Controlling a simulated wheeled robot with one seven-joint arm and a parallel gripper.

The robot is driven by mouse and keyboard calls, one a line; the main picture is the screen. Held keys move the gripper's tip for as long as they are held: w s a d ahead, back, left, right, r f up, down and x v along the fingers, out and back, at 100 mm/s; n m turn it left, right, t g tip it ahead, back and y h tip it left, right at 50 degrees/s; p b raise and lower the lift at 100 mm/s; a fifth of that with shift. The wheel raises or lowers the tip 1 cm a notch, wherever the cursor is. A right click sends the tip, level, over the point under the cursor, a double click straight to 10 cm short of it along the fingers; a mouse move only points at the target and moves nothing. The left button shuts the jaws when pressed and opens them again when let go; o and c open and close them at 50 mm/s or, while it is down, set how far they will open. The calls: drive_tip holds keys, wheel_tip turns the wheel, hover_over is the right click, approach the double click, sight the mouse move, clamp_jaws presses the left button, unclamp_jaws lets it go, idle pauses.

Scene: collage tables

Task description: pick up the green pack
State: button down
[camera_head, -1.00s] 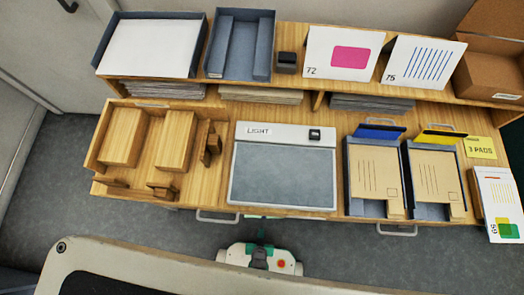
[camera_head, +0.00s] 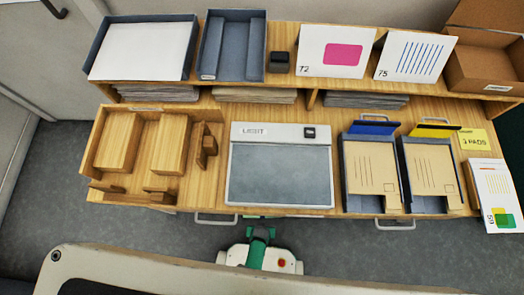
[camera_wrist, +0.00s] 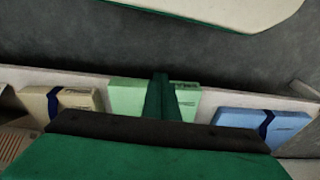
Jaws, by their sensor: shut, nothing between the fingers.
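The green pack (camera_wrist: 124,97) shows in the wrist view as a light green block in a narrow pale-walled holder, between a tan pack (camera_wrist: 80,99) and a blue pack (camera_wrist: 240,130). My gripper (camera_wrist: 161,85) is shut and empty. Its green fingers cross in front of the green pack and hide part of it. I cannot tell whether they touch it. In the head view my gripper's green part (camera_head: 259,238) shows below the table's front edge. None of the packs shows in the head view.
The wooden table (camera_head: 208,190) carries a light pad (camera_head: 280,175), a wooden divided tray (camera_head: 92,160) and two envelope trays (camera_head: 372,172). Drawer handles (camera_head: 215,219) jut from its front. Grey floor (camera_head: 340,245) lies open before it.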

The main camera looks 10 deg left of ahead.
drive_tip(key=w, duration=1.1)
drive_tip(key=shift+w+a, duration=0.2)
drive_tip(key=shift+a, duration=0.1)
drive_tip(key=shift+w+f, duration=0.15)
drive_tip(key=shift+w, duration=0.1)
drive_tip(key=shift+s+f, duration=0.1)
drive_tip(key=shift+f, duration=0.5)
